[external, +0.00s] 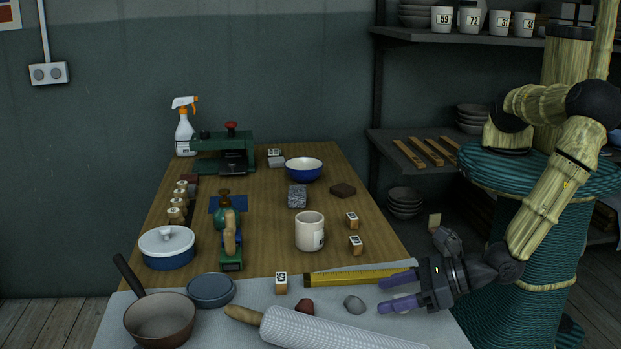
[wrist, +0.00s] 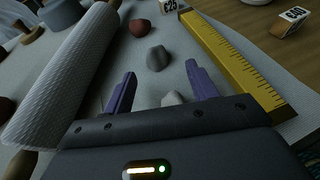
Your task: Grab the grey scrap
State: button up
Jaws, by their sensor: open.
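A small grey scrap (external: 355,305) lies on the pale cloth, left of my gripper (external: 384,295). In the wrist view the grey scrap (wrist: 157,58) sits just ahead of the fingertips, roughly centred between them and apart from both. My gripper is low over the cloth, its two purple fingers spread. A paler lump (wrist: 173,99) lies between the fingers, close to the palm and partly hidden by it; I cannot tell whether anything touches it.
A reddish-brown scrap (external: 304,307) lies left of the grey one. A yellow ruler (external: 345,278) runs behind it, and a textured rolling pin (external: 325,331) lies in front.

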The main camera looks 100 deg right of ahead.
aim_at(367, 310)
jog(key=shift+w, duration=0.15)
jog(key=x, duration=0.4)
jog(key=shift+w+a+p, duration=0.1)
jog(key=shift+w+p, duration=0.3)
jog(key=shift+f, duration=0.15)
